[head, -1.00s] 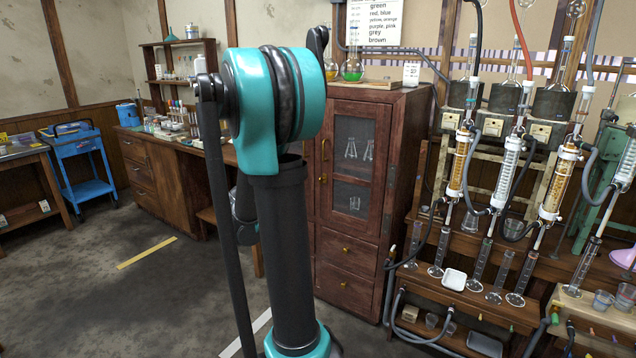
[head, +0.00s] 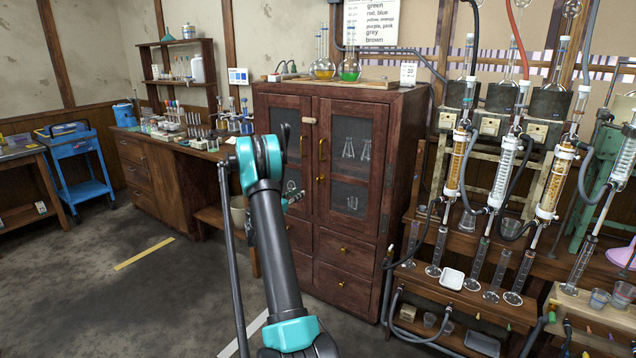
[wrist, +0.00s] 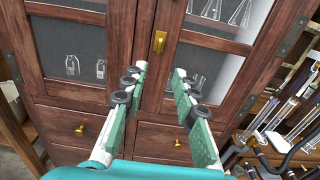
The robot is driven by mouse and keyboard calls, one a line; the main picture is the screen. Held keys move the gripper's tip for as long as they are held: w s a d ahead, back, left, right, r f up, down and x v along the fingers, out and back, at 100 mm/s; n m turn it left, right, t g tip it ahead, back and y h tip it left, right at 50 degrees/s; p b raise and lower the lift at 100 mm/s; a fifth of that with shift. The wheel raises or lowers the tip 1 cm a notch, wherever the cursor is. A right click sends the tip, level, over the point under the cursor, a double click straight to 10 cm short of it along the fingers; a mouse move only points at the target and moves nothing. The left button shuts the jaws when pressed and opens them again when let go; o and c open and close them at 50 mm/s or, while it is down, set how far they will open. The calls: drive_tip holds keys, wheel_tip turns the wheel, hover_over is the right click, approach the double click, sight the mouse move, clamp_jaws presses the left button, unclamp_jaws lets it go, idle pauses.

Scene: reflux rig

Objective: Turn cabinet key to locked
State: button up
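The dark red-brown wooden cabinet (head: 384,222) stands in the middle of the head view, with both glazed doors closed. A small brass fitting (head: 320,179), which looks like the key or its lock plate, sits on the right door's inner edge below the door handles. In the wrist view this brass fitting (wrist: 159,42) lies beyond the fingertips, between them and higher in the picture. Its exact turn is too small to tell. My gripper (wrist: 160,70) is open and empty, its two green-padded fingers apart, facing the cabinet. In the head view my arm mostly hides the gripper.
Flasks (head: 349,69) stand on the cabinet top. A glassware rig (head: 505,170) crowds the right side. A workbench (head: 165,160) stands left; the floor (head: 130,300) there is open.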

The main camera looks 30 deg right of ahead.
sight(318, 180)
drive_tip(key=x, duration=1.7)
drive_tip(key=shift+w+d, duration=0.25)
clamp_jaws()
